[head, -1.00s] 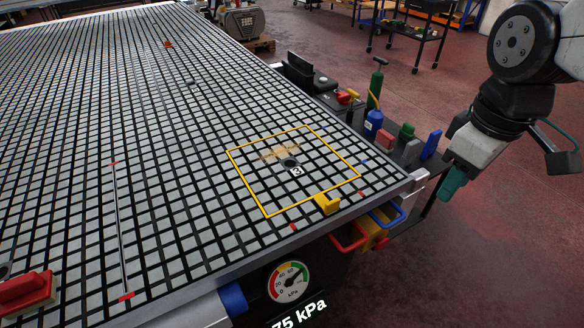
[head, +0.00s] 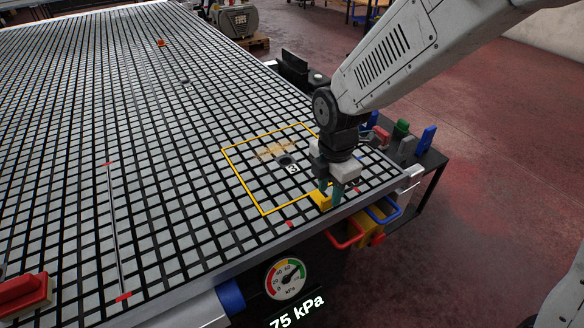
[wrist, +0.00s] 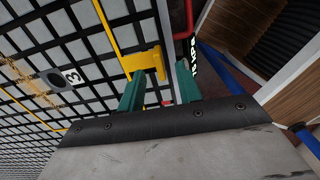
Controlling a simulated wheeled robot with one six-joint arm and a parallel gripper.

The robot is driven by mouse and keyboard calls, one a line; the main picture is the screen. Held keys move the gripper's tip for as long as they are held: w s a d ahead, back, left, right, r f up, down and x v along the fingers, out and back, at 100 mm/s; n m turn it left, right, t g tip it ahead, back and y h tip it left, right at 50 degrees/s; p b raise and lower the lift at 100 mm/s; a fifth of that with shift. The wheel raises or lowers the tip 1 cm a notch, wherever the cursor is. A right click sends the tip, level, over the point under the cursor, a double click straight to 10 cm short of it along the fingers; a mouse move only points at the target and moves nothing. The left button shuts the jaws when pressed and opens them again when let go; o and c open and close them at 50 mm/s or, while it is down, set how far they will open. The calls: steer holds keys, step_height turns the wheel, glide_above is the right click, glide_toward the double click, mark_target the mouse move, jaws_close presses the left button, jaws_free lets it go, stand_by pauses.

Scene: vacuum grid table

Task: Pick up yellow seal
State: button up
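The yellow seal (head: 242,182) is a thin square loop lying flat on the gridded table, with a yellow block (head: 317,199) on its front side. The block shows in the wrist view (wrist: 142,62). My gripper (head: 330,203) is over the table's front right corner, fingers down, right at the block. In the wrist view my gripper's (wrist: 160,70) two teal fingers are apart. The block's right end appears near the gap between the fingertips; I cannot tell whether it touches them. My arm hides the loop's right corner in the head view.
A round port marked 3 (head: 285,160) and a tan patch (head: 276,149) lie inside the loop. Red (head: 345,237) and blue (head: 384,212) handles and a gauge (head: 286,279) line the front edge. A side shelf holds colored items, including a blue one (head: 427,138).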

mark_target(328, 198)
step_height(328, 198, down, 4)
steer(key=shift+r, duration=0.15)
jaws_close()
steer(key=shift+r, duration=0.15)
